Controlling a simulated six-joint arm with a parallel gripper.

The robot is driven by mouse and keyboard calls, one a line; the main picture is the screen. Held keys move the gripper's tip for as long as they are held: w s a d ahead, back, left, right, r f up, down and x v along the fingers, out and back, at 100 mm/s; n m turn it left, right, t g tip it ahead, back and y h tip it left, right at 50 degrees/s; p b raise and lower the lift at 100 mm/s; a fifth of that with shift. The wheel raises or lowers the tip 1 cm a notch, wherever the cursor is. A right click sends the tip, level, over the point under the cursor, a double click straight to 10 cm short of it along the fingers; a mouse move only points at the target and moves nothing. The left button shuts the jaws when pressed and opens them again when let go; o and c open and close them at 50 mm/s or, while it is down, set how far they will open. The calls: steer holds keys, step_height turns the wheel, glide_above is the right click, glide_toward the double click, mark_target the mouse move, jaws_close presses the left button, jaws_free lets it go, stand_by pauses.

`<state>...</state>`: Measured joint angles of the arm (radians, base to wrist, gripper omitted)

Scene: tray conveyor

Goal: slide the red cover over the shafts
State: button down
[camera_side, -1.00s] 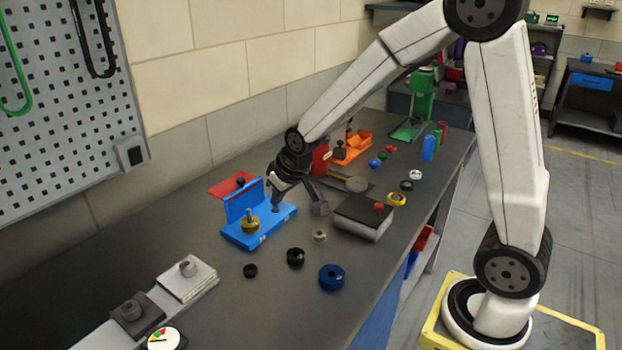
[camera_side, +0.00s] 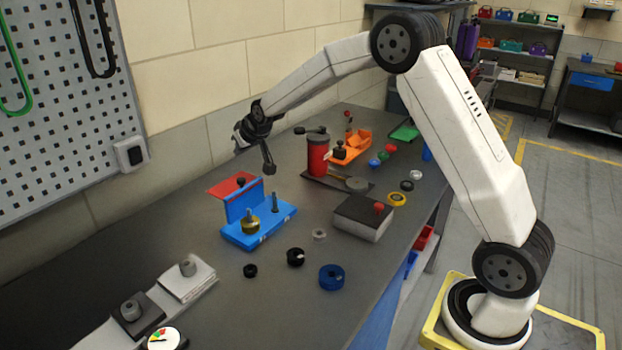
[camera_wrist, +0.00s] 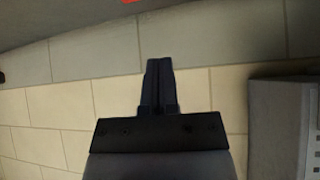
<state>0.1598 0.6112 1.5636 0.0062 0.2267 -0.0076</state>
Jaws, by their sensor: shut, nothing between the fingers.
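My gripper (camera_side: 238,150) is above and behind the fixture, tilted toward the wall. In the wrist view my gripper (camera_wrist: 159,62) is shut and empty; a sliver of red shows at the top edge.
A red cylinder (camera_side: 318,157) and an orange holder (camera_side: 347,150) stand further back. A dark-topped block (camera_side: 362,217) is to the right. Black rings (camera_side: 296,257), a blue ring (camera_side: 332,277) and a small grey ring (camera_side: 319,235) lie in front. The wall is close behind my gripper.

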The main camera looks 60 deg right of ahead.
mark_target(231, 181)
steer(key=shift+w+f, duration=0.15)
stand_by(0.3)
steer(key=shift+x, duration=4.85)
steer(key=shift+s+a+f, duration=0.1)
steer(key=shift+s+a, duration=0.05)
steer(key=shift+s, duration=0.8)
steer(key=shift+s+a+f, duration=0.1)
steer(key=shift+s+a, duration=0.1)
steer(key=shift+s, duration=0.75)
steer(key=shift+s+f, duration=0.1)
steer(key=shift+s, duration=1.75)
steer(key=shift+w, duration=0.2)
